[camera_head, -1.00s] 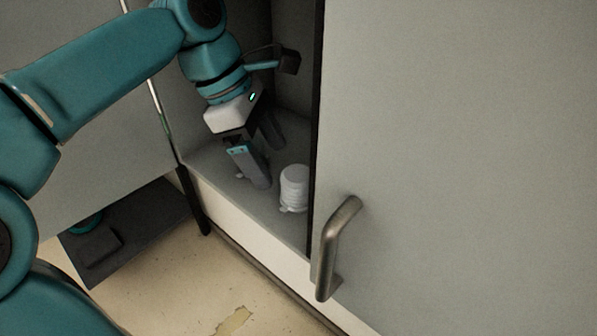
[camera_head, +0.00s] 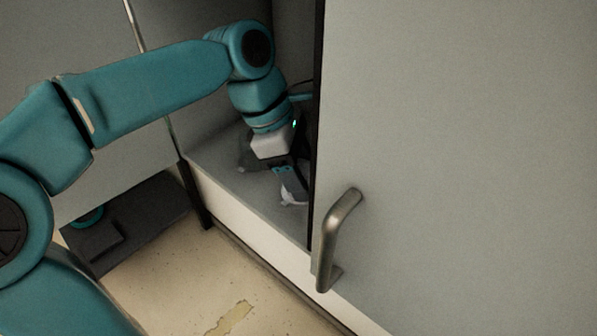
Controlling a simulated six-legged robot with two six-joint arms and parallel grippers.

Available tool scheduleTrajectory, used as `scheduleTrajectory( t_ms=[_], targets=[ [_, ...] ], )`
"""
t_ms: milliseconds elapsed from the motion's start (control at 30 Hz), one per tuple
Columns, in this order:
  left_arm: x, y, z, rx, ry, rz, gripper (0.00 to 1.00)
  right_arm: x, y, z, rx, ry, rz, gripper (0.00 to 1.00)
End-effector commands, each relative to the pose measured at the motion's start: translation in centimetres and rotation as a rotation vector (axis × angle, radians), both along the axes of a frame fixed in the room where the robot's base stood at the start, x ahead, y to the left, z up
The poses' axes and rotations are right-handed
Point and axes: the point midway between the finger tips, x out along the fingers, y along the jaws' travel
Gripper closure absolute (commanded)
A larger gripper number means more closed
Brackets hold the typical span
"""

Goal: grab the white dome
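The white dome (camera_head: 288,199) sits on the floor of the open cabinet, close to the edge of the cabinet door. Only its lower part shows now; my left gripper covers most of it. My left gripper (camera_head: 294,190) points down at the dome, with one grey finger in front of it. The other finger is hidden, so I cannot tell how far apart the fingers are or whether they touch the dome. My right gripper is not in view.
A large grey cabinet door (camera_head: 460,150) with a metal handle (camera_head: 336,240) fills the right side, close to my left gripper. The cabinet floor (camera_head: 220,172) is bare to the left. A speckled floor (camera_head: 190,280) lies below.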

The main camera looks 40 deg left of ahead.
Motion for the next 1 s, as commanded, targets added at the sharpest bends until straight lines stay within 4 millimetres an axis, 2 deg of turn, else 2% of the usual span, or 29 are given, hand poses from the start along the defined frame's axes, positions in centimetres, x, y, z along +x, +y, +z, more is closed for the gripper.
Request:
scheduleTrajectory(
  t_ms=[67, 433, 567, 733, 1000],
  targets=[
    [0.0, 0.0, 0.0, 0.001, 0.001, 0.000, 0.74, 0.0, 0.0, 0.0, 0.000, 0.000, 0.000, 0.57],
    [0.0, 0.0, 0.4, 0.001, 0.001, -0.001, 0.74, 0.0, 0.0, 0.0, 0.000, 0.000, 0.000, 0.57],
    [0.1, 0.0, 1.4, 0.000, -0.001, -0.002, 0.74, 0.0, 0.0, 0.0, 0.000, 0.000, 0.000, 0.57],
    [0.1, 0.0, 3.8, 0.000, -0.003, -0.002, 0.74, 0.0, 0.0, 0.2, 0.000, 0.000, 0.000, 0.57],
    [-6.4, 0.5, 3.2, 0.000, -0.004, 0.002, 0.74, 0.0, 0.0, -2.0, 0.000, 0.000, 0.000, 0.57]
  ],
)
